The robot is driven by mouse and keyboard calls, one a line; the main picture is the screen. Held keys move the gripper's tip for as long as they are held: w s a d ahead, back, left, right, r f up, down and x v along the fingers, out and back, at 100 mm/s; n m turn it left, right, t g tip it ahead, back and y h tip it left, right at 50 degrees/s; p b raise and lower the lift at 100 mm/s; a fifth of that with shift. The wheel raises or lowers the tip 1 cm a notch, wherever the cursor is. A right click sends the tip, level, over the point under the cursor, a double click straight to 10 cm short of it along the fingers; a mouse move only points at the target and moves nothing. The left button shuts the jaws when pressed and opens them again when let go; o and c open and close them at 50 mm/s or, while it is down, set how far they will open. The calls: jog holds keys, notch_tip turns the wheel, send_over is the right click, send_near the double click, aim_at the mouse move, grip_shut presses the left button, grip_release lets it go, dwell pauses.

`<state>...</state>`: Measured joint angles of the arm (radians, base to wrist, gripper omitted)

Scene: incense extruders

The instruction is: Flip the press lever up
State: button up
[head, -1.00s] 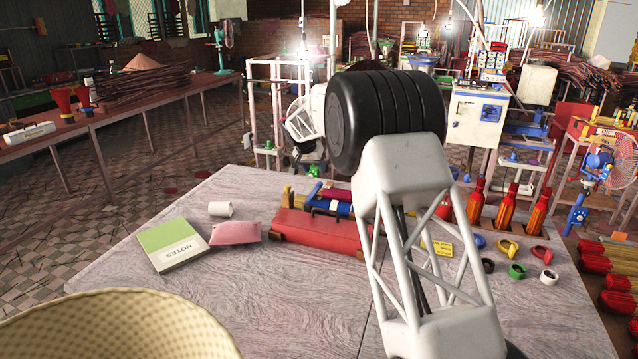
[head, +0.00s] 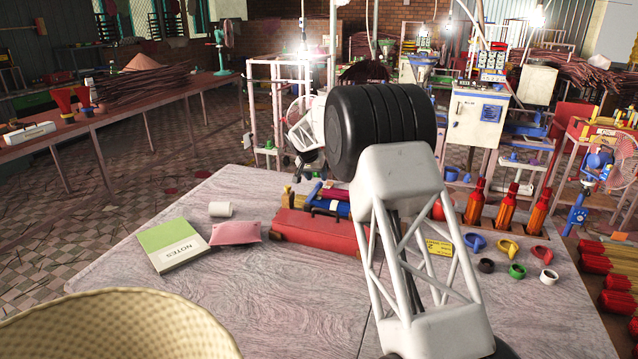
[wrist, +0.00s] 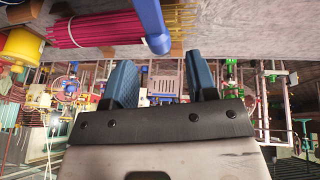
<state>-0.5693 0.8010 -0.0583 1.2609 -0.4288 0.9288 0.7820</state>
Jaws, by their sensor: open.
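My gripper (wrist: 162,82) is open in the wrist view, with two blue-grey fingers set apart and nothing between them. A smooth blue bar (wrist: 150,22), which looks like the press lever, comes down from the top of that view, and its end lies just above the finger gap. I cannot tell how far apart they are in depth. In the head view, blue parts (head: 330,207) lie beside the red block (head: 315,229) on the table; which of them is the lever is unclear. My gripper also shows there (head: 304,170), small and dark, partly hidden by my arm.
A bundle of magenta sticks (wrist: 95,30) and a yellow spool (wrist: 22,46) are close by in the wrist view.

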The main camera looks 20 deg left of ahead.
jog(key=shift+x, duration=1.9)
grip_shut()
